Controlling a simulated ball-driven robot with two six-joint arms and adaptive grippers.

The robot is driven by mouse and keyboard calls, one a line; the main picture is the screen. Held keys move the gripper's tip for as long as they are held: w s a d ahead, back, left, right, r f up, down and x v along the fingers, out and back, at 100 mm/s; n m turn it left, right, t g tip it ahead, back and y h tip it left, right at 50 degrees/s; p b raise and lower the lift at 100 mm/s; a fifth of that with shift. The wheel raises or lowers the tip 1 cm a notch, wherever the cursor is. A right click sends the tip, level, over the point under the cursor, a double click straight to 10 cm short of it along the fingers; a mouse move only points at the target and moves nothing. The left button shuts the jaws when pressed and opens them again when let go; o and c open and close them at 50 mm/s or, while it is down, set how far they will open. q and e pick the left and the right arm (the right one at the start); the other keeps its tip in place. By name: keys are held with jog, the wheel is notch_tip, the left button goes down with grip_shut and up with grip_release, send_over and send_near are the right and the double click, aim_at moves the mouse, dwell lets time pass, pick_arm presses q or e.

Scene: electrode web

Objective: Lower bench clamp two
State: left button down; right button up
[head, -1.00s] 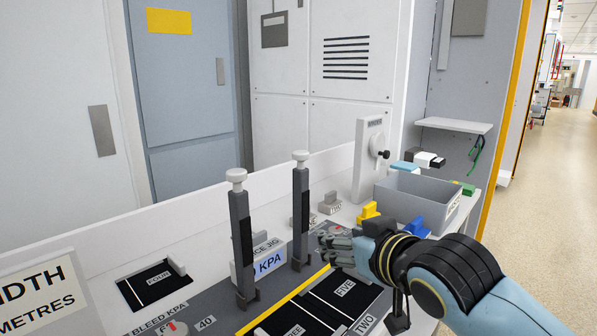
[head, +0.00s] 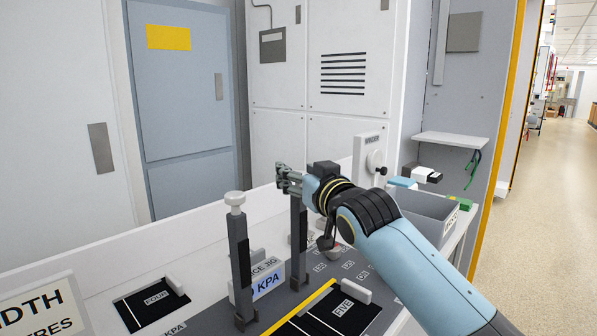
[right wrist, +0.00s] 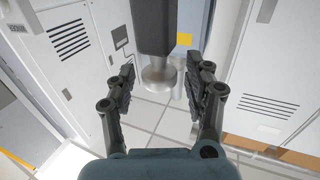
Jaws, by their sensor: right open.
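Two dark upright clamp posts stand on the bench: the left post (head: 240,262), topped by a white knob (head: 235,199), and the right post (head: 298,250). I cannot read which is numbered two. My right gripper (head: 284,180) is at the top of the right post and hides its knob in the head view. In the right wrist view, the dark post (right wrist: 153,28) and its pale knob (right wrist: 158,78) show between the open fingers of my right gripper (right wrist: 168,85), with gaps on both sides. My left gripper is not in view.
A KPA display (head: 267,283) sits between the posts. Marked dark slots FOUR (head: 150,303) and FIVE (head: 345,308) lie in the bench. A grey bin (head: 428,212) and an upright panel with a black knob (head: 368,155) stand at the right. A low white wall (head: 110,262) runs behind.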

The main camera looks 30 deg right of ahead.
jog(key=shift+w, duration=0.15)
grip_shut()
